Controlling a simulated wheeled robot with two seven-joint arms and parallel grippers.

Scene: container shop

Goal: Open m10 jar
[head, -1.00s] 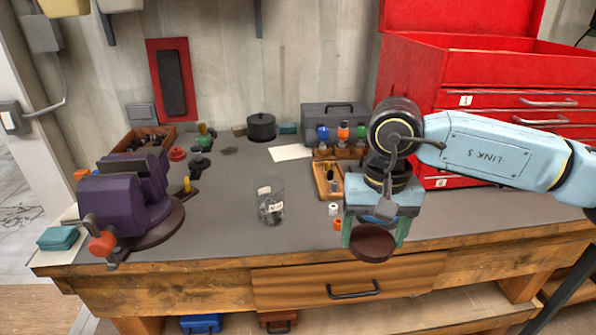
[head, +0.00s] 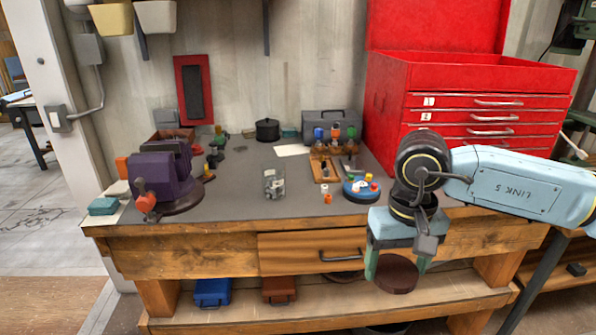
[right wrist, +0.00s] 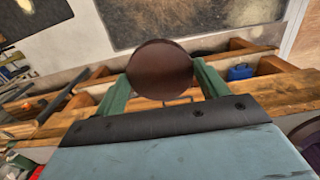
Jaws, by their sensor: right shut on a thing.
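A clear glass jar (head: 274,185) with a white label and small metal parts inside stands upright near the middle of the bench top. No lid shows on it, and its label is too small to read. My right gripper (head: 394,264) is shut on a dark brown round lid (head: 397,274), in front of the bench's front edge, to the right of the jar and apart from it. The right wrist view shows the lid (right wrist: 160,69) between the two green fingers. My left gripper is not in view.
A purple vise (head: 163,178) stands at the bench's left. A blue round tray (head: 358,197) with small coloured items and white and orange pieces lie right of the jar. A red tool chest (head: 390,105) stands at the back right. The bench front middle is clear.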

